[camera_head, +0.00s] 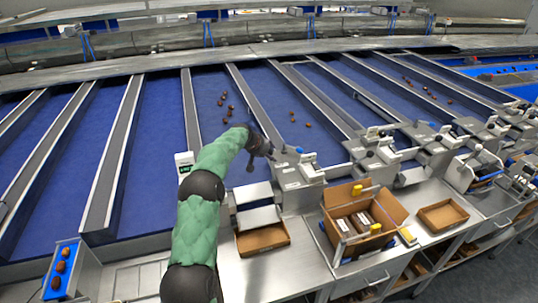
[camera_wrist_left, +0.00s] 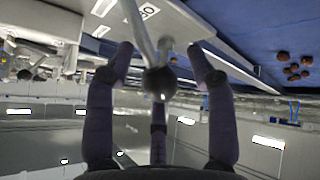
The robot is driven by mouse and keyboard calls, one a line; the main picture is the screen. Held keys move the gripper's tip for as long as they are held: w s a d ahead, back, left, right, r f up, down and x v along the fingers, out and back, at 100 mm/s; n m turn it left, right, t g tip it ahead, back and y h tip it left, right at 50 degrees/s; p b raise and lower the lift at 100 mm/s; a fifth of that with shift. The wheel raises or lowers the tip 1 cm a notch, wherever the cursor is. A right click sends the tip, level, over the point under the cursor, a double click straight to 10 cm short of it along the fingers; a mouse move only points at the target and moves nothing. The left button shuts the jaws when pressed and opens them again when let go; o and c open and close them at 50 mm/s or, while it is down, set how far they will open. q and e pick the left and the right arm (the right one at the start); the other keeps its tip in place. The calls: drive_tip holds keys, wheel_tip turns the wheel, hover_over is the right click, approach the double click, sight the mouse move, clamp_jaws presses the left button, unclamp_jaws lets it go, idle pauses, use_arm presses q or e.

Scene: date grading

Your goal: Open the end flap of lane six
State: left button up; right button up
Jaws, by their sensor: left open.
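My left gripper (camera_head: 266,147), on the green-sleeved arm, is over the end of a blue lane beside a metal end unit (camera_head: 297,172). In the left wrist view its purple fingers (camera_wrist_left: 159,52) are spread. A metal lever with a dark round knob (camera_wrist_left: 160,83) stands between them, and the fingers do not look closed on it. A pale plate (camera_wrist_left: 175,25) with a partly cut-off label (camera_wrist_left: 148,11) lies behind the lever. The gripper partly hides the unit's handle in the head view. I cannot read a lane number for certain.
Brown dates lie on the blue lanes (camera_head: 228,105). An open cardboard box (camera_head: 335,198) with packs stands on the metal bench, near a shallow empty tray (camera_head: 442,215) and a brown tray (camera_head: 262,239). More end units (camera_head: 375,152) line the bench to the right.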

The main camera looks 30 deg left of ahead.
use_arm(q)
drive_tip(key=d+v, duration=0.1)
drive_tip(key=v, duration=1)
drive_tip(key=shift+s+a, duration=0.15)
drive_tip(key=shift+a, duration=0.35)
drive_tip(key=shift+r, duration=0.1)
